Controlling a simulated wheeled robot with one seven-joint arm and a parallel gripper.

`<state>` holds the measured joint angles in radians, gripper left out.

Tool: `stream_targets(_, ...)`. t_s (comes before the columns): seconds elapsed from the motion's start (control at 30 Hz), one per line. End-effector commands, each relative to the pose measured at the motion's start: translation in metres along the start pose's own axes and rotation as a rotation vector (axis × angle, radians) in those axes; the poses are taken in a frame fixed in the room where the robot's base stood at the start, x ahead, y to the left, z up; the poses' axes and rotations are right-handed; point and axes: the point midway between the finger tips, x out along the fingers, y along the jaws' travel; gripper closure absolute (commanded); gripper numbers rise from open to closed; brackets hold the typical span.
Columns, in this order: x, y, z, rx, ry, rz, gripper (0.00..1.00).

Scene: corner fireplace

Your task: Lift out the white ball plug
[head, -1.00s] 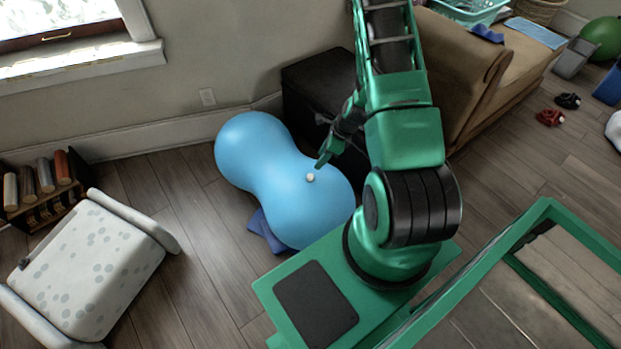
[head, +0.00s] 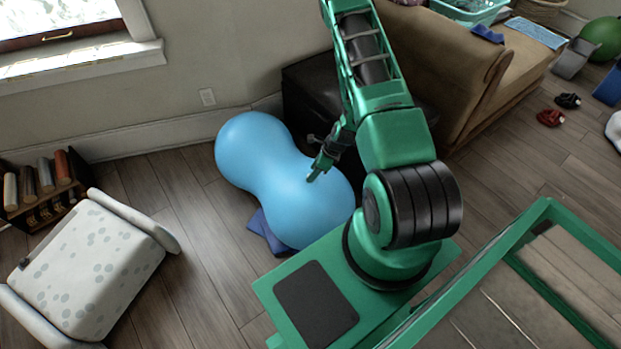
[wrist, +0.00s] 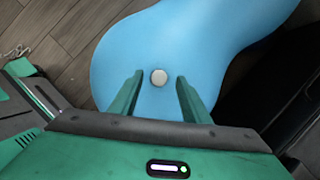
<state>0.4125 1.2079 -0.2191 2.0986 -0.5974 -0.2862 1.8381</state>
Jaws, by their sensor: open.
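The blue peanut-shaped ball (head: 285,185) lies on the wooden floor in front of the dark chest. Its white plug (wrist: 159,77) shows in the wrist view as a small round disc on the blue surface. My gripper (wrist: 157,84) is open, with one green finger on each side of the plug and a gap to it on both sides. In the head view my gripper (head: 313,176) is at the upper right side of the ball and hides the plug. I cannot tell whether the fingertips touch the ball.
A dark chest (head: 305,88) stands behind the ball, beside a brown sofa (head: 460,75). A blue cloth (head: 264,232) lies partly under the ball. A white spotted seat (head: 90,265) is at the left. The floor between seat and ball is clear.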

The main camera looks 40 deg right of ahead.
Motion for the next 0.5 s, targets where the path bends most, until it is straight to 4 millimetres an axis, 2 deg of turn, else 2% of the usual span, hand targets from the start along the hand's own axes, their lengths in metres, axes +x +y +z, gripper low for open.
stream_targets(0.17, 0.017, 0.0, 0.0, -0.001, 0.0, 0.001, 0.57)
stream_targets(0.43, 0.019, 0.0, 0.0, 0.0, 0.0, 0.0, 0.57)
stream_targets(0.47, 0.019, 0.0, 0.0, 0.0, 0.0, 0.0, 0.62)
stream_targets(0.5, 0.019, 0.0, 0.0, 0.0, 0.0, 0.0, 0.72)
